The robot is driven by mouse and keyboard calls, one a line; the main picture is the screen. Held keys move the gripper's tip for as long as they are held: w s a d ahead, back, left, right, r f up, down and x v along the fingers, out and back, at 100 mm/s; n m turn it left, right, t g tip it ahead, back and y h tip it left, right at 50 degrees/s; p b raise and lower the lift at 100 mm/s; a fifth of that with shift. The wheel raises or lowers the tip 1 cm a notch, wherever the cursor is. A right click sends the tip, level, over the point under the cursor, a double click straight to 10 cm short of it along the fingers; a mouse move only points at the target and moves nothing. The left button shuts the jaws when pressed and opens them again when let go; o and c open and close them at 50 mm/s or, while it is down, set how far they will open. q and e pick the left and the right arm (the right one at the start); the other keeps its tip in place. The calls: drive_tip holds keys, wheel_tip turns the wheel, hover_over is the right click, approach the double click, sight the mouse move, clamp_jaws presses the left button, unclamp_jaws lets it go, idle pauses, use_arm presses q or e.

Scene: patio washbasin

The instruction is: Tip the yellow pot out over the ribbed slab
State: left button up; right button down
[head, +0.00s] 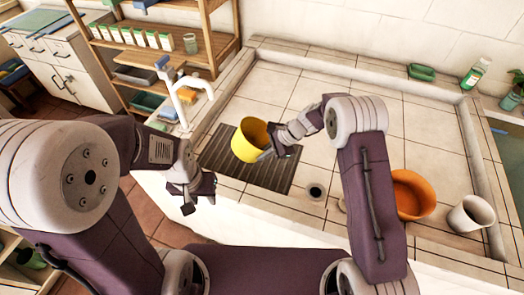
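The yellow pot (243,148) is over the dark ribbed slab (272,179), in the middle of the head view. Its mouth shows toward the top and right, and it looks a little tilted. I cannot tell whether its base touches the slab. My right gripper (267,153) is at the pot's right side and appears shut on its wall near the rim; the fingertips are partly hidden. My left gripper (202,196) is open and empty, left of the slab near the basin's front edge. The pot's contents cannot be made out.
A white tap (183,98) stands just left of the slab. A round drain (315,191) lies right of it. An orange bowl (410,195) and a white cup (470,214) stand at the right. The tiled basin floor behind the pot is clear.

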drive_tip(key=shift+a+r+n+t+h+p, duration=0.1)
drive_tip(key=shift+r+h+p, duration=0.65)
drive_tip(key=shift+p, duration=2.2)
drive_tip(key=shift+d+r+n+t+h+p, duration=0.1)
drive_tip(key=shift+r+h+p, duration=0.3)
drive_tip(key=shift+h+p, duration=1.6)
drive_tip(key=shift+a+r+n+t+h+p, duration=0.1)
drive_tip(key=shift+r+p, duration=0.45)
drive_tip(key=shift+p, duration=3.3)
drive_tip(key=shift+f+h, duration=0.1)
drive_tip(key=shift+h, duration=0.25)
